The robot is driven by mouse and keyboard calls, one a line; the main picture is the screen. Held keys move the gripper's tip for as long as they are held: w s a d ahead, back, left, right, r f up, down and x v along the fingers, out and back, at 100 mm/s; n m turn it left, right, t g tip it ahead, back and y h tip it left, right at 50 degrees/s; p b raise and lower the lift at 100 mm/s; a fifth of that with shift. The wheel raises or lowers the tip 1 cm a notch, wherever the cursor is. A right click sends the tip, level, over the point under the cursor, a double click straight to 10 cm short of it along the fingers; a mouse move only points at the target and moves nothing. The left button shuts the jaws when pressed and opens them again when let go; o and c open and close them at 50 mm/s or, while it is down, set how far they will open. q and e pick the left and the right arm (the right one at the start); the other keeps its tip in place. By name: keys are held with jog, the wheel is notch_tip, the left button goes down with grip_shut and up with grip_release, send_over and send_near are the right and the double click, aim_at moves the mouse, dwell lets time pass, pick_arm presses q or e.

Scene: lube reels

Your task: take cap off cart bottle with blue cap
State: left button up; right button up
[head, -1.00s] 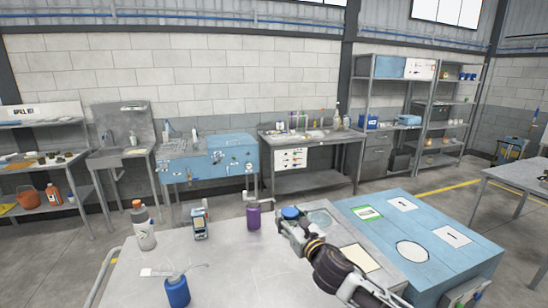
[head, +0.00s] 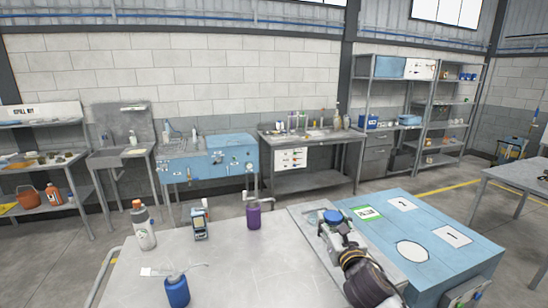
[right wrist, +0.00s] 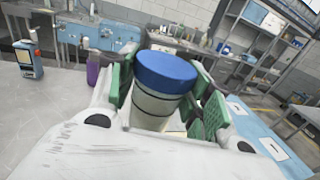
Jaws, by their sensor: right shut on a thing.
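The bottle with the blue cap (right wrist: 166,72) has a pale body (right wrist: 153,108) with dark bands. In the head view its blue cap (head: 333,215) shows near the back right of the grey cart top. My right gripper (head: 338,235) is shut on this bottle. In the right wrist view its green-padded fingers (right wrist: 165,100) stand on both sides of it, with the cap on and standing above. The bottle's base is hidden, so I cannot tell if it touches the surface. My left gripper is not in view.
The grey cart top (head: 225,265) also holds a purple bottle (head: 254,216), a handheld device (head: 200,226), an orange-capped bottle (head: 144,228) and a blue spouted bottle (head: 177,291). A blue-topped cabinet (head: 455,263) with white labels adjoins on the right. The cart's middle is clear.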

jog(key=s+d+f, duration=0.2)
jog(key=f, duration=0.3)
jog(key=s+d+f+m+h, duration=0.1)
jog(key=s+d+f, duration=0.1)
jog(key=f, duration=0.2)
jog(key=shift+d+f+h, duration=0.3)
jog(key=shift+f, duration=0.1)
jog(key=s+f, duration=0.1)
jog(key=f, duration=0.2)
jog(key=s+f, duration=0.2)
jog(key=f, duration=0.1)
jog(key=s+f, duration=0.1)
jog(key=f, duration=0.1)
jog(key=shift+s+d+f, duration=0.1)
jog(key=shift+s+f, duration=0.25)
jog(key=shift+f, duration=0.05)
jog(key=shift+s+a+r+n+g+y, duration=0.8)
jog(key=shift+a+n+y, duration=0.55)
jog(key=shift+a+y, duration=1)
jog(key=shift+s+a+r+n+g+y, duration=0.45)
jog(key=shift+a+r+n+y, duration=0.75)
jog(key=shift+a, duration=1.8)
jog(key=shift+s+a+r+n+g+y, duration=0.4)
jog(key=shift+a+r+n+g+y, duration=0.35)
jog(key=shift+a+n+y, duration=1.25)
jog(key=shift+a+f+m+y, duration=0.1)
jog(key=shift+a+m+y, duration=0.15)
jog(key=shift+a+m, duration=0.4)
